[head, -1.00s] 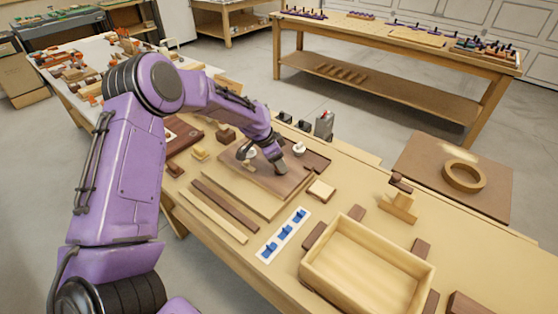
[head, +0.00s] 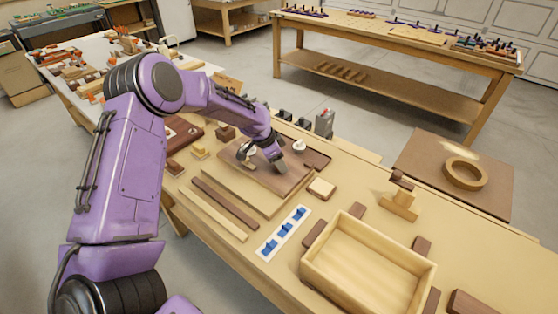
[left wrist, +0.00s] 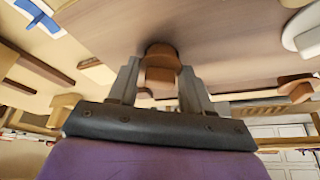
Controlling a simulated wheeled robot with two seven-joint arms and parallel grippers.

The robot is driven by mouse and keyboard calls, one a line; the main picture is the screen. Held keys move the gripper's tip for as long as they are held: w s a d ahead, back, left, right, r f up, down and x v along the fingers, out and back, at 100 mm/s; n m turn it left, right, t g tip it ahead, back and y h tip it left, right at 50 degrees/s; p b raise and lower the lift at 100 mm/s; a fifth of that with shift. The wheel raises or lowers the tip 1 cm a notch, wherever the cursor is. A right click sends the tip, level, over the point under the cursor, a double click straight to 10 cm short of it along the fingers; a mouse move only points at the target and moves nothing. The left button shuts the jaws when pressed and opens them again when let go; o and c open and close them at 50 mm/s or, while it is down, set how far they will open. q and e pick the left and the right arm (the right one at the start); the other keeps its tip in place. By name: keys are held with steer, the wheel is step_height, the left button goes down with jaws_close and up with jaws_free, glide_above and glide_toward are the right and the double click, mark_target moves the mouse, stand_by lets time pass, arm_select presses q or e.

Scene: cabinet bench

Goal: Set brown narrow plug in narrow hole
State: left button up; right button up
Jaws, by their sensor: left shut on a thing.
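My left gripper (head: 277,167) is low over a dark brown board (head: 292,183) lying on a lighter wooden base on the bench. In the left wrist view its two grey fingers (left wrist: 160,88) are shut on a brown plug (left wrist: 162,58) with a rounded end. That end is against or very near the board surface; I cannot tell which. The plug is hidden in the head view by the gripper. I cannot make out the narrow hole in either view. My right gripper is not in view.
A white knob (head: 299,146) stands just right of the gripper. Wooden strips (head: 226,203), a white strip with blue pieces (head: 284,233) and an open wooden box (head: 368,262) lie nearer the front. Small wooden blocks surround the board.

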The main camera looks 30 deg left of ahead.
arm_select(q)
steer(key=shift+f, duration=0.35)
steer(key=o, duration=1.3)
step_height(320, 180, up, 8)
steer(key=p, duration=0.6)
steer(key=shift+f+p, duration=0.15)
steer(key=shift+p, duration=0.15)
steer(key=shift+f, duration=0.15)
